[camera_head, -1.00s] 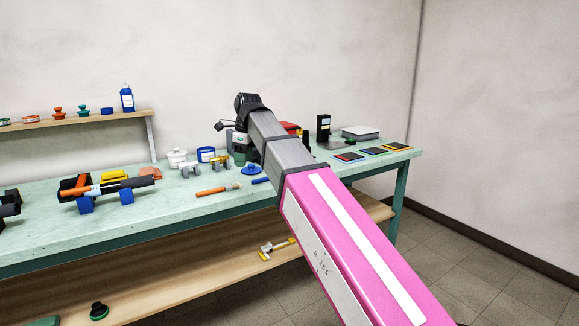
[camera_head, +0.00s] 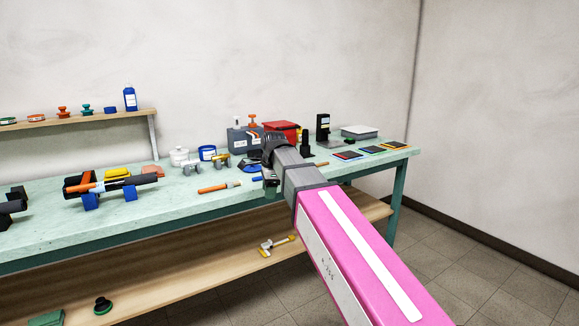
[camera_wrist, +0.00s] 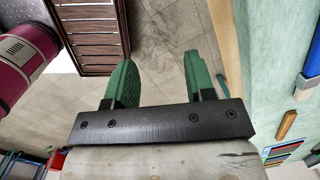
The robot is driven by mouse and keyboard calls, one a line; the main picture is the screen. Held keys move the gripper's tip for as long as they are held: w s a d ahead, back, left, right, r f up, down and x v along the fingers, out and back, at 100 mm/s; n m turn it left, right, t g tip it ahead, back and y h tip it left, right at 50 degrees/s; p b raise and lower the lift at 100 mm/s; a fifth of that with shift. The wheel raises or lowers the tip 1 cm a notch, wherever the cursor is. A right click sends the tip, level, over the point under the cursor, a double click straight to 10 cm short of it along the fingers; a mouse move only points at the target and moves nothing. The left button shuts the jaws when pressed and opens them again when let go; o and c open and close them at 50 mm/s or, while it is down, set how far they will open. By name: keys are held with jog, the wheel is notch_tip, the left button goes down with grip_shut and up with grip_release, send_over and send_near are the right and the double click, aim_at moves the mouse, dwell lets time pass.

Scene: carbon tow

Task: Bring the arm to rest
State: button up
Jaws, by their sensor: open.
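My arm, pink with a grey wrist section, reaches from the lower right of the head view toward the workbench (camera_head: 225,208). Its end is in front of the middle of the bench, with the gripper mostly hidden by the wrist there. In the wrist view my gripper (camera_wrist: 160,75) has two green fingers wide apart, with nothing between them. Floor tiles show beyond the fingers, and the bench edge runs along the right of that view.
Near my wrist on the bench are a grey toolbox (camera_head: 243,139), a red box (camera_head: 283,128) and a blue-labelled tub (camera_head: 207,153). An orange-handled tool (camera_head: 214,188) lies near the front edge. A lower shelf (camera_head: 170,277) runs below. Tiled floor at the right is clear.

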jog(key=s+d+f+n, duration=0.4)
jog(key=d+f, duration=0.4)
jog(key=f, duration=0.2)
jog(key=s+d+f+n+h, duration=0.1)
jog(key=s+d+f+n, duration=0.3)
jog(key=d+f, duration=0.5)
jog(key=s+d+f+n, duration=0.4)
jog(key=d+f+n, duration=0.3)
jog(key=f, duration=0.5)
jog(key=shift+s+d+f, duration=0.25)
jog(key=shift+s+d, duration=0.1)
jog(key=shift+d, duration=0.7)
